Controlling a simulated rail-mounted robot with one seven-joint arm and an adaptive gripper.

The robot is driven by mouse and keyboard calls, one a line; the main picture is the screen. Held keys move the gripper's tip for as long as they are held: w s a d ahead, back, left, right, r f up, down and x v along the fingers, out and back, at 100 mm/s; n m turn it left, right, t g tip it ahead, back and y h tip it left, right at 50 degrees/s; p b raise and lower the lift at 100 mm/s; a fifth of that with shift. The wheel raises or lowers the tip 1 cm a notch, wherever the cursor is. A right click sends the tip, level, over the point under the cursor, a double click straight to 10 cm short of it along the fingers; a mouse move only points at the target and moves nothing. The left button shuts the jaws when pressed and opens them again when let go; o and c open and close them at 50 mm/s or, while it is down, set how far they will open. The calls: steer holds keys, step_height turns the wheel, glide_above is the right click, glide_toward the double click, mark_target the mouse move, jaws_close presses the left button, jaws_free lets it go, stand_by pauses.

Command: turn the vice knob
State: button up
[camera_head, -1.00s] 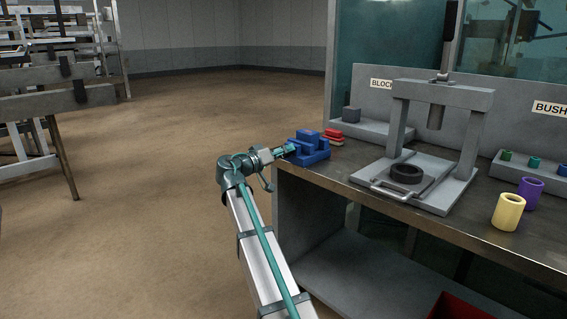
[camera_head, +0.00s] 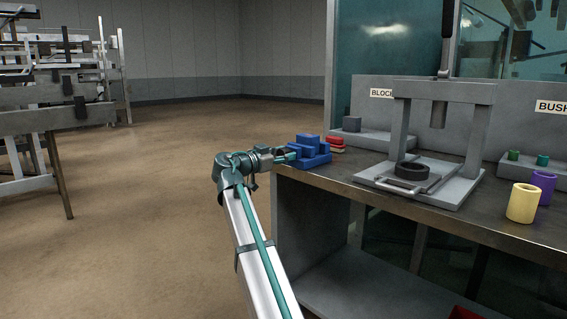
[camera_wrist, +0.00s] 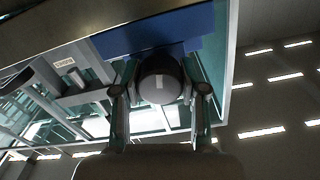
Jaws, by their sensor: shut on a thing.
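The blue vice (camera_head: 311,160) sits at the left front corner of the workbench in the head view. Its underside and body (camera_wrist: 150,33) fill the top middle of the wrist view. The round dark vice knob (camera_wrist: 160,92) shows end-on in the wrist view, with a small pale mark on it. My gripper (camera_wrist: 160,90) has one finger on each side of the knob and is shut on it. In the head view my gripper (camera_head: 286,155) reaches the vice from the left; the knob is hidden there.
Red blocks (camera_head: 335,144) lie just right of the vice. A grey press (camera_head: 440,92) with a black ring (camera_head: 411,171) stands mid-bench. Yellow (camera_head: 522,204) and purple (camera_head: 544,185) bushings stand to the right.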

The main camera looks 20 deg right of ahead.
steer(key=shift+m+b, duration=0.4)
steer(key=shift+m, duration=0.2)
steer(key=o, duration=1.2)
steer(key=shift+c, duration=0.2)
steer(key=shift+a, duration=0.1)
steer(key=v, duration=1.1)
steer(key=shift+s+a, duration=0.2)
steer(key=shift+a, duration=0.15)
